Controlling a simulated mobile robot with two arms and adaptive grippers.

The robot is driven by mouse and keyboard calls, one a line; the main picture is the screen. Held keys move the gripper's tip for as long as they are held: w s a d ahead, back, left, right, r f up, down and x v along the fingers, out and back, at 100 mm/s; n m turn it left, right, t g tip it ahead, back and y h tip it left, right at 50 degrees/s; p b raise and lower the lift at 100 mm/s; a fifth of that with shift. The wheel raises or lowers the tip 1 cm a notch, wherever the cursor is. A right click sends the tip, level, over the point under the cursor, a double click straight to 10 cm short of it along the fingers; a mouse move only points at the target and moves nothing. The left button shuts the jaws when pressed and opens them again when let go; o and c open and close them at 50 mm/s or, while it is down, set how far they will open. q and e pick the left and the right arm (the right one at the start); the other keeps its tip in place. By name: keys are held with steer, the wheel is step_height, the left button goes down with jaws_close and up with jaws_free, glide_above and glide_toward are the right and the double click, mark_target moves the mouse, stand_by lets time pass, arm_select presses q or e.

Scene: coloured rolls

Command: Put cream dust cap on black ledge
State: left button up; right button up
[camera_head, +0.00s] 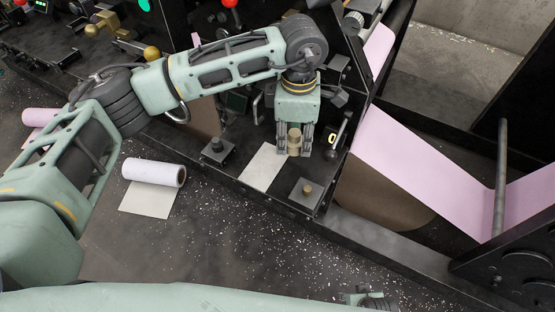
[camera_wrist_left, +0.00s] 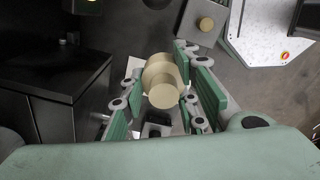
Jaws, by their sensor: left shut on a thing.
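My left gripper (camera_head: 294,150) points down over the black machine, its fingers shut on the cream dust cap (camera_head: 295,136). In the left wrist view the cap (camera_wrist_left: 162,82) is a tan stepped cylinder between the green finger pads of the gripper (camera_wrist_left: 163,100). A flat black ledge (camera_wrist_left: 45,75) shows at the left of the wrist view, apart from the cap. I cannot tell for certain that it is the task's ledge. At the bottom edge of the head view, a small green and dark part (camera_head: 368,299) may be my right gripper; its fingers cannot be made out.
Near the held cap stand a square block with a brass knob (camera_head: 306,191) and another block (camera_head: 218,150). A pale sheet (camera_head: 262,167) lies between them. A pink web (camera_head: 430,165) runs at the right. A white roll (camera_head: 153,172) lies on the floor at the left.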

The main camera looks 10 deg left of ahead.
arm_select(q)
glide_above(250, 165)
step_height(250, 165, down, 7)
steer(key=shift+r, duration=0.1)
steer(key=shift+f, duration=0.2)
step_height(250, 165, down, 3)
steer(key=shift+f, duration=0.5)
steer(key=o, duration=0.9)
arm_select(e)
steer(key=shift+w+r, duration=0.3)
steer(key=shift+r, duration=0.3)
